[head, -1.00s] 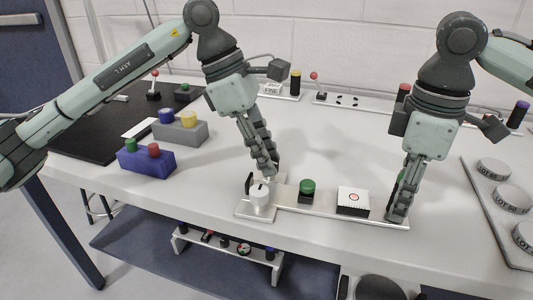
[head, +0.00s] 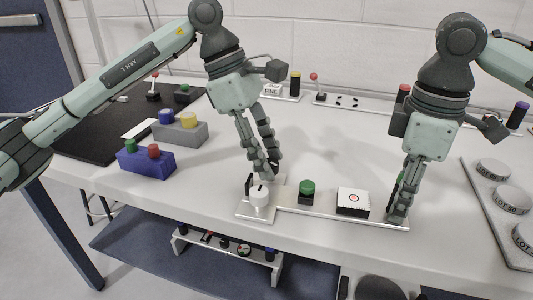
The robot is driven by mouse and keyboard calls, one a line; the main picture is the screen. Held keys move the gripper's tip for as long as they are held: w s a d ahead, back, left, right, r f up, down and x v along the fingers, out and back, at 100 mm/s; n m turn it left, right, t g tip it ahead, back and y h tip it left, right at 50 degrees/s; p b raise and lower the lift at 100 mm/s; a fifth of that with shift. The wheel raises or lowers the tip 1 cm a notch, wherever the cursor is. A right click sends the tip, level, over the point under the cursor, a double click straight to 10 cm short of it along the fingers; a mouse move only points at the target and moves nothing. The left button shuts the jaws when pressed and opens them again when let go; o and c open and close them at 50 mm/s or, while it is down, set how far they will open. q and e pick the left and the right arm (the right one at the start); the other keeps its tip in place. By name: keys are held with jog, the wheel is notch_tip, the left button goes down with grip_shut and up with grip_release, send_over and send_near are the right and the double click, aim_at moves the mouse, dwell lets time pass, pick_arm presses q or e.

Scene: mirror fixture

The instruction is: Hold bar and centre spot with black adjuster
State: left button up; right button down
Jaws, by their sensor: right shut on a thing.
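The fixture is a flat metal plate (head: 325,213) near the table's front edge. A white box (head: 353,202) on it shows a red ringed spot (head: 352,198) on top. At its left end stand a white knob (head: 260,197) and a small upright black adjuster (head: 249,184). My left gripper (head: 268,172) is just above and behind these two, its fingers apart and seemingly empty. Whether a fingertip touches anything is unclear. My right gripper (head: 398,217) points down at the plate's right end and is shut on the bar there, mostly hidden by the fingers.
A green button on a black base (head: 307,192) stands between the knob and the box. A blue block (head: 146,163) and a grey block (head: 181,133) with coloured buttons stand left. A tray of round weights (head: 497,190) lies right. The table middle behind the fixture is clear.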

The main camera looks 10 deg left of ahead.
pick_arm(q)
jog(key=shift+r, duration=0.1)
jog(key=v, duration=1.1)
jog(key=shift+a+r, duration=0.15)
jog(key=shift+r, duration=0.25)
dwell(0.6)
